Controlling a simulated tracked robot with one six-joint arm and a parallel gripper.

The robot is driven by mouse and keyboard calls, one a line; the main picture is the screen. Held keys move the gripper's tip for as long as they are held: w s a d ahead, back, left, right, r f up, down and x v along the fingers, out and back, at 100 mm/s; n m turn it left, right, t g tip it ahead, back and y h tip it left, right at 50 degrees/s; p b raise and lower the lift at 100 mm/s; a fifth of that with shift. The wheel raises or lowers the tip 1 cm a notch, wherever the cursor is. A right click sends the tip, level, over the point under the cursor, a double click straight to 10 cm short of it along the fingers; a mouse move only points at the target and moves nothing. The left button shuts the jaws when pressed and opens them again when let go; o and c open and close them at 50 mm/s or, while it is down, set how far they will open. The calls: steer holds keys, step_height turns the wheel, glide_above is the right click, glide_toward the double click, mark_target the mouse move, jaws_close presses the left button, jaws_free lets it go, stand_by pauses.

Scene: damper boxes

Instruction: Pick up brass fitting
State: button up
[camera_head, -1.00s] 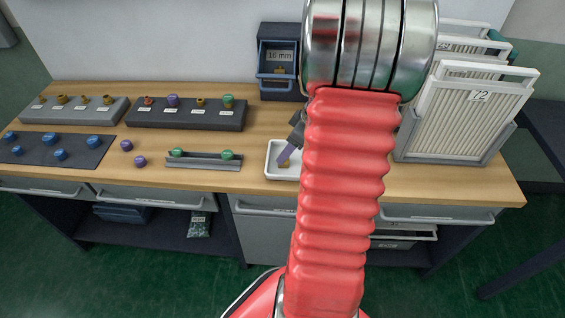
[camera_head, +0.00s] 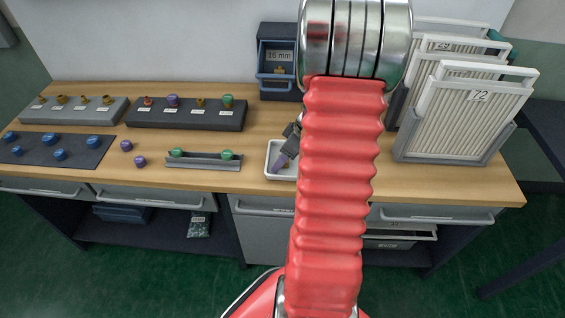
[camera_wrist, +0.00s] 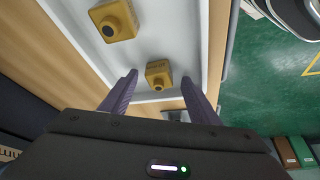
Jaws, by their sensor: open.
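Two brass fittings lie in a white tray (camera_head: 272,172), which is partly hidden behind my red arm in the head view. In the wrist view, one brass fitting (camera_wrist: 158,73) lies just beyond and between my fingertips, and the other brass fitting (camera_wrist: 114,20) lies farther off at upper left. Each has a blocky body with a round end. My gripper (camera_wrist: 158,92) is open, with its purple fingers spread and nothing between them. In the head view my gripper (camera_head: 281,161) points down into the tray; only part of it shows.
A blue bin marked 16 mm (camera_head: 278,62) stands behind the tray. Filter panels in a rack (camera_head: 465,112) stand to the right. A rail with green knobs (camera_head: 203,161) lies to the left, with dark and grey blocks of fittings beyond.

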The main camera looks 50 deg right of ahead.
steer(key=shift+c, duration=0.7)
steer(key=c, duration=1.1)
steer(key=shift+r, duration=0.1)
step_height(320, 180, up, 10)
steer(key=shift+f, duration=0.1)
